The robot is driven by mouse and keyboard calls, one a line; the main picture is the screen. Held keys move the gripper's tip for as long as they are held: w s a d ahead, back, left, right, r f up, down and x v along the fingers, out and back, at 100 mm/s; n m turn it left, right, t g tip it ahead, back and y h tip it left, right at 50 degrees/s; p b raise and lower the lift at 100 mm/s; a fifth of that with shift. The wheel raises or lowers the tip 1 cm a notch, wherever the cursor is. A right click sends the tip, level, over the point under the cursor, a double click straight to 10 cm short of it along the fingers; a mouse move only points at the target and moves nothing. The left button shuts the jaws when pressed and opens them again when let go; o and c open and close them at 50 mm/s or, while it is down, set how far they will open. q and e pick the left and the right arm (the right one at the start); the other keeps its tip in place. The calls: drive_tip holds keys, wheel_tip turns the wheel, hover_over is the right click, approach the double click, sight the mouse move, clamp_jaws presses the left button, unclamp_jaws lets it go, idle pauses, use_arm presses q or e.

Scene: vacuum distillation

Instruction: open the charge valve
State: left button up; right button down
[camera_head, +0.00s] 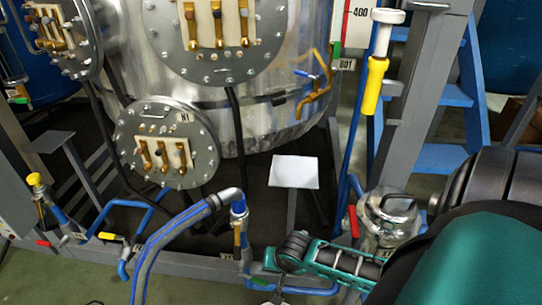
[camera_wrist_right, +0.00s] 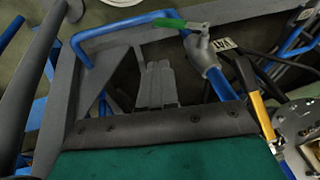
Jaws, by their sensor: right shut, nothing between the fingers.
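Which valve is the charge valve I cannot tell, as the tags are too small to read. In the right wrist view a green lever handle (camera_wrist_right: 182,23) sits on a grey valve body with a blue pipe and a white tag. My right gripper (camera_wrist_right: 158,66) is shut and empty, below and left of that lever and apart from it. In the head view my right arm, teal and black, comes in from the right and reaches the low pipes; its fingertips are not clear there. A red lever (camera_head: 353,221) stands just above my forearm. My left gripper is not in view.
A steel vessel (camera_head: 270,125) with round flanged plates (camera_head: 167,143) fills the back. A yellow lever (camera_head: 109,236) and another red lever (camera_head: 46,243) are on the low pipes at left. A blue hose (camera_head: 165,235) and the grey frame (camera_head: 400,120) crowd the space.

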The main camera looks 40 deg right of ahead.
drive_tip(key=b, duration=0.4)
approach(254, 279)
drive_tip(key=s+d+f, duration=0.1)
drive_tip(key=d+f, duration=0.3)
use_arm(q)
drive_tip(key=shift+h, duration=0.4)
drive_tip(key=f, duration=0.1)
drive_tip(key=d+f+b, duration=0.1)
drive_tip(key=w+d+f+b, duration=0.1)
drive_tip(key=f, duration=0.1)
use_arm(e)
drive_tip(key=w+f, duration=0.1)
drive_tip(key=w+a+f, duration=0.1)
drive_tip(key=f, duration=0.1)
drive_tip(key=shift+a, duration=0.2)
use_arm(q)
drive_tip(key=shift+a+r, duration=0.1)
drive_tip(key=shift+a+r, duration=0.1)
use_arm(e)
drive_tip(key=shift+s+f, duration=0.1)
drive_tip(key=shift+f, duration=0.05)
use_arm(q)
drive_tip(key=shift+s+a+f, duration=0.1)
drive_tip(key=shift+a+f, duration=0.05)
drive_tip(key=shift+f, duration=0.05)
use_arm(e)
drive_tip(key=shift+f, duration=0.15)
